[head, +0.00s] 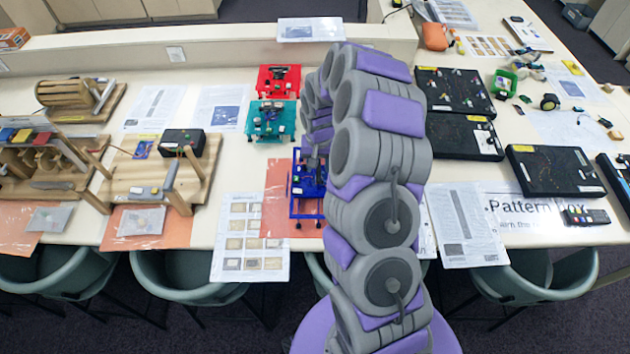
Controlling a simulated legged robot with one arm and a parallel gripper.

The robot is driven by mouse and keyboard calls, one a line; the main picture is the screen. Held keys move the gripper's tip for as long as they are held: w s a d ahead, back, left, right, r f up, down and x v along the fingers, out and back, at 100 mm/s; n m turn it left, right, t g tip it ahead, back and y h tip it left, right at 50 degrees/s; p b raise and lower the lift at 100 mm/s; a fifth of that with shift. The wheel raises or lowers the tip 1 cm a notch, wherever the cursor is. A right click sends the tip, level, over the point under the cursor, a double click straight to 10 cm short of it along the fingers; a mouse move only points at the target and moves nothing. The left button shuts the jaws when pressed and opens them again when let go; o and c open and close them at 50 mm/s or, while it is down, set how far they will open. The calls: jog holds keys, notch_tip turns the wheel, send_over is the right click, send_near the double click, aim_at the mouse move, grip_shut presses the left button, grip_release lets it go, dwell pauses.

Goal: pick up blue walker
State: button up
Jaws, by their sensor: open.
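The blue walker (297,207) is a small blue frame on legs, standing on an orange sheet near the front edge of the table. My purple and grey arm rises in front of it and hides part of its right side. My gripper (312,166) points down at the walker's upper part and is open. It is small and partly hidden by my arm, so I cannot tell whether its fingers touch the walker.
A teal walker (270,120) and a red one (279,80) stand behind the blue walker. Wooden mechanisms (160,178) fill the left side. Black boxes (555,170) lie to the right. Printed sheets (250,238) lie around, and chairs (193,290) line the front edge.

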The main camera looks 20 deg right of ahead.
aim_at(318, 170)
notch_tip(318, 170, down, 4)
jog(key=shift+d+r, duration=0.1)
grip_shut()
dwell(0.4)
jog(key=shift+w, duration=0.1)
